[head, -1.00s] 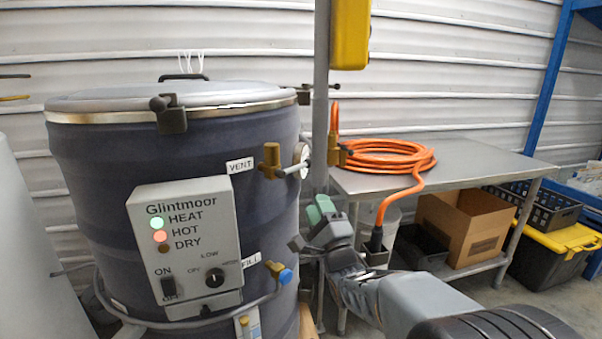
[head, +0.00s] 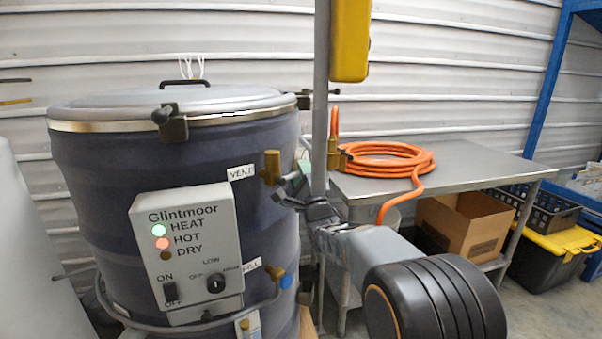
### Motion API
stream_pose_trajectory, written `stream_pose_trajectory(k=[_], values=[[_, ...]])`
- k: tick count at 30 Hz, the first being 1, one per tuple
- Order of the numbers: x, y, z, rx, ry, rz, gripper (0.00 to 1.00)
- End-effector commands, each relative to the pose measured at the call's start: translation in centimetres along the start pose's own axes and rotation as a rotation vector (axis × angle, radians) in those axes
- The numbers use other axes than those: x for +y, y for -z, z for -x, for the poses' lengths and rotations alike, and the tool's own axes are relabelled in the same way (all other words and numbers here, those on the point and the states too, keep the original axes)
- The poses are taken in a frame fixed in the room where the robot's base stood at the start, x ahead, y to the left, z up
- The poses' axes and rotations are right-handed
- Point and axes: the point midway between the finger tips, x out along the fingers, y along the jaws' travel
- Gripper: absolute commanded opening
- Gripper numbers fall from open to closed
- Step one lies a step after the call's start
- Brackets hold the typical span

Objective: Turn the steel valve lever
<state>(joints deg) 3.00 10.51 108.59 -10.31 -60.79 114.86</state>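The brass vent valve (head: 271,166) sits on the dark drum's right side, beside the VENT label (head: 241,172). Its short pale steel lever (head: 290,178) points right from the valve and is partly covered by my gripper. My gripper (head: 292,185) is at the lever, with a dark finger below it and a greenish finger behind. The fingertips overlap the lever in this view. I cannot tell whether they touch it or are closed on it.
The dark drum (head: 90,190) carries a control box (head: 188,250) and a lower fill valve (head: 275,272). A grey upright pole (head: 321,110) with a yellow box (head: 350,40) stands close to my gripper. A coiled orange hose (head: 385,160) lies on the steel table (head: 470,165).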

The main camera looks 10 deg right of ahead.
Motion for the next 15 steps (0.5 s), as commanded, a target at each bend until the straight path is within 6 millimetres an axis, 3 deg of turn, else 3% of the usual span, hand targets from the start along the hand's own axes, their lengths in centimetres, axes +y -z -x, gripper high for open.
stream_pose_trajectory(k=[7,15], values=[[0.0,0.0,-0.02,0.0,0.0,0.0,0.38],[-0.01,0.0,0.0,0.0,0.0,0.0,0.12]])
